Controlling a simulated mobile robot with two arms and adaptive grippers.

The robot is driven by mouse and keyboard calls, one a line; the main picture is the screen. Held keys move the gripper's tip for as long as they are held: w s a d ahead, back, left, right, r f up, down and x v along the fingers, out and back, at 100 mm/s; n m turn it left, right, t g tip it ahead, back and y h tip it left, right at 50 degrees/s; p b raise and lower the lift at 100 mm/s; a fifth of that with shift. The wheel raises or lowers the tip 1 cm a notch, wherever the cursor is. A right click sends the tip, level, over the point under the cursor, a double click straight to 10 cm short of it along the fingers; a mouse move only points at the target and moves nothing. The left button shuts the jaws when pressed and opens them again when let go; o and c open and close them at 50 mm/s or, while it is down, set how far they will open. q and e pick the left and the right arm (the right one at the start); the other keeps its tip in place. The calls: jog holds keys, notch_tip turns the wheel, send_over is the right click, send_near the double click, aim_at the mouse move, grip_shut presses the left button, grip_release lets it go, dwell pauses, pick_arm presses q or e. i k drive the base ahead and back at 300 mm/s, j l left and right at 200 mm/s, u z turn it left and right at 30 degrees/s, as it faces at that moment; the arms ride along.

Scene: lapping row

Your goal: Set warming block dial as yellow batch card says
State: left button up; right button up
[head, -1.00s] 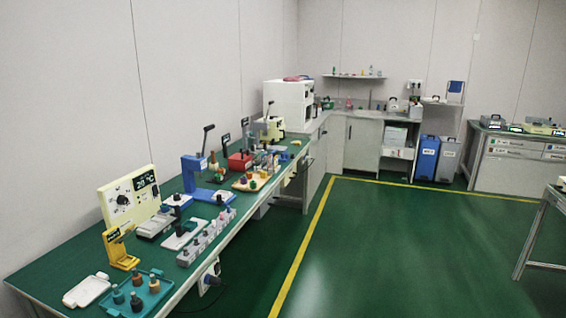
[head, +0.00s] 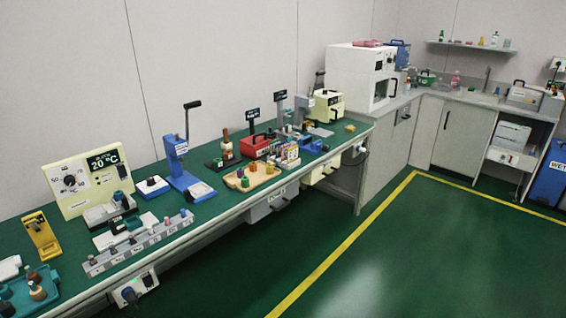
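The warming block's control panel (head: 116,182) is a cream upright board on the left part of the green bench, against the wall. A black dial (head: 70,181) sits on its white scale at the left. The dial's exact setting is too small to read. A dark display (head: 104,161) reads 20 °C. A grey block (head: 108,211) with dark-topped items stands in front of the panel. A yellow stand (head: 40,238) is left of it; I cannot tell whether it bears the yellow batch card, and no card is legible. Neither of my grippers is in view.
A blue hand press (head: 176,160), a grey rail of pegs (head: 138,246), a wooden tray (head: 252,178) and a teal tray (head: 24,300) crowd the bench. A white cabinet (head: 352,75) stands beyond. The green floor right of the yellow line is clear.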

aim_at(70, 180)
jog(key=i+l, duration=0.1)
jog(key=l, duration=0.4)
jog(key=u, duration=1.4)
jog(key=i+j+u, duration=0.1)
jog(key=i, duration=0.15)
